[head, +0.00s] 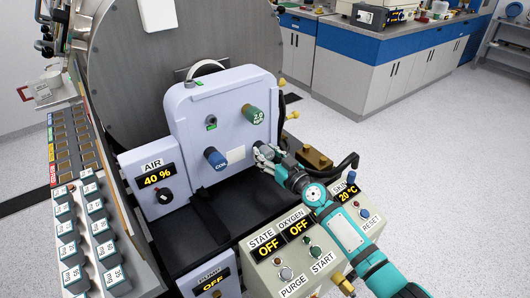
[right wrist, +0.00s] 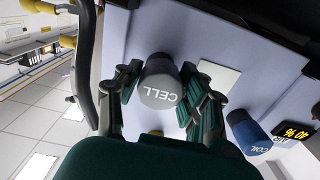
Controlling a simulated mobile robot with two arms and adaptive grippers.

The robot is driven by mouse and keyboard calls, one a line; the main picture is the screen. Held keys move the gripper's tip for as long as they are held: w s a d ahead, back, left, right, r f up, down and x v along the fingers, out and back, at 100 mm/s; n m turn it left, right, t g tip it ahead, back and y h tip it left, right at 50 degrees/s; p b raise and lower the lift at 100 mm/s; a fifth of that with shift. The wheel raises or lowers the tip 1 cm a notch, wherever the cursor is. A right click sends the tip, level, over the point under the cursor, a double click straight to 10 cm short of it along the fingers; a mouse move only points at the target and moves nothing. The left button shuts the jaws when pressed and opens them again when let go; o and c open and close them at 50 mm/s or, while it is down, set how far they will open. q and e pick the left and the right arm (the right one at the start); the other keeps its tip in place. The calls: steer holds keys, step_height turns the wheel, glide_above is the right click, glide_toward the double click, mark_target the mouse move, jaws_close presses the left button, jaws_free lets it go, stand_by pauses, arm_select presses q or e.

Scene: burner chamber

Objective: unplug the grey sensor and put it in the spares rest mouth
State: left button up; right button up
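The grey sensor (right wrist: 160,85), marked CELL, sticks out of the pale lilac panel (head: 180,115). In the head view it is mostly hidden by my right gripper (head: 265,153). In the right wrist view the fingers of my right gripper (right wrist: 163,85) stand on either side of the sensor. Narrow gaps seem to show beside it, so the fingers look open around it. I cannot pick out the spares rest mouth for certain. A brown block (head: 314,157) lies just behind my right wrist. My left gripper is not in view.
A blue COIL plug (head: 215,158) and a green plug (head: 253,114) also stick out of the panel. A control box (head: 290,270) with displays and knobs stands in front, below my right arm. A dark cable (head: 345,162) curves beside the brown block.

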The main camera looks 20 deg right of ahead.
jaws_close()
steer(key=shift+s+f, duration=0.1)
steer(key=shift+s, duration=0.05)
steer(key=shift+s+d, duration=0.15)
steer(key=shift+s, duration=0.15)
steer(key=shift+s, duration=0.15)
stand_by(0.4)
steer(key=shift+c, duration=0.5)
jaws_free()
jaws_close()
